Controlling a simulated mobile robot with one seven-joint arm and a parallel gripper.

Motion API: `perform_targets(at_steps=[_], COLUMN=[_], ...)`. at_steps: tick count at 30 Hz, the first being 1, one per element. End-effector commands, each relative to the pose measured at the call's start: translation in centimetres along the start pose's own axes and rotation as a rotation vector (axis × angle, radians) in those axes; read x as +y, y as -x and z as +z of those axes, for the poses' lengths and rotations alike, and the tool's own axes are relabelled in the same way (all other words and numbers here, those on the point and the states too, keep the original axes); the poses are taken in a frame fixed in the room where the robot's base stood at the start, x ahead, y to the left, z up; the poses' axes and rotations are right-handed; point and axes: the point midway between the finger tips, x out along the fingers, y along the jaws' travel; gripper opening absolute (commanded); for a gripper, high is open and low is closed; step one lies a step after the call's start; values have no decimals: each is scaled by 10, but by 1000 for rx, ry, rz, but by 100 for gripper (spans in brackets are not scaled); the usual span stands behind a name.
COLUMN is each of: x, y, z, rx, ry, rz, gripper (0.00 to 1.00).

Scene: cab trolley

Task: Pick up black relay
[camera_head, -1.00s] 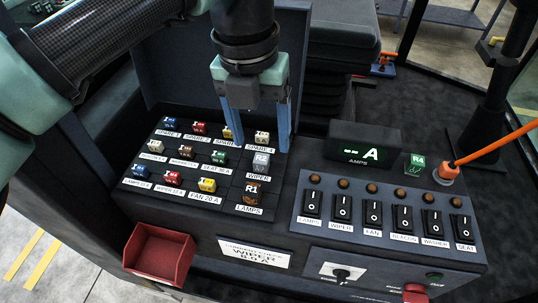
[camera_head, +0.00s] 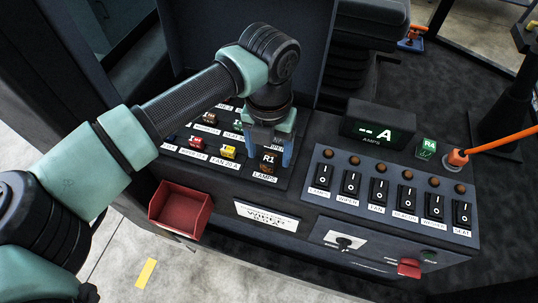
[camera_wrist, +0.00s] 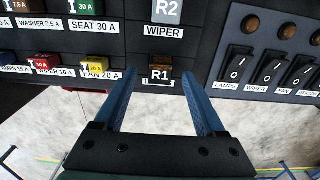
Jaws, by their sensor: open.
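My gripper (camera_head: 270,156) is open, pointing down at the relay with one blue finger on each side. In the wrist view my gripper (camera_wrist: 158,78) shows a gap on both sides of the relay, and nothing is held. I cannot tell how far the fingertips are above the panel. The grey R2 relay (camera_wrist: 167,10) sits behind R1.
Several coloured fuses, such as the yellow one (camera_head: 228,152), fill the panel left of the relay. A switch panel (camera_head: 390,213) is close on the right. A red tray (camera_head: 181,208) hangs at the front left.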

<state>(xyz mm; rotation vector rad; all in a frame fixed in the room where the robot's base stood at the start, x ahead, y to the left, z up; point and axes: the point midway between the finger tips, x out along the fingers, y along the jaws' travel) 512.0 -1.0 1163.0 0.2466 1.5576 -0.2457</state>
Motion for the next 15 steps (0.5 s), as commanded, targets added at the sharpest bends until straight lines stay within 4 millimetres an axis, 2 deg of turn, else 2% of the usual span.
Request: perform_targets(at_steps=[4,10,15], x=[0,0,0], y=[-10,-10,-10], z=[0,0,0], rx=[-1,-1,-1], ry=[0,-1,-1], rz=[0,0,0], gripper=[72,72,42])
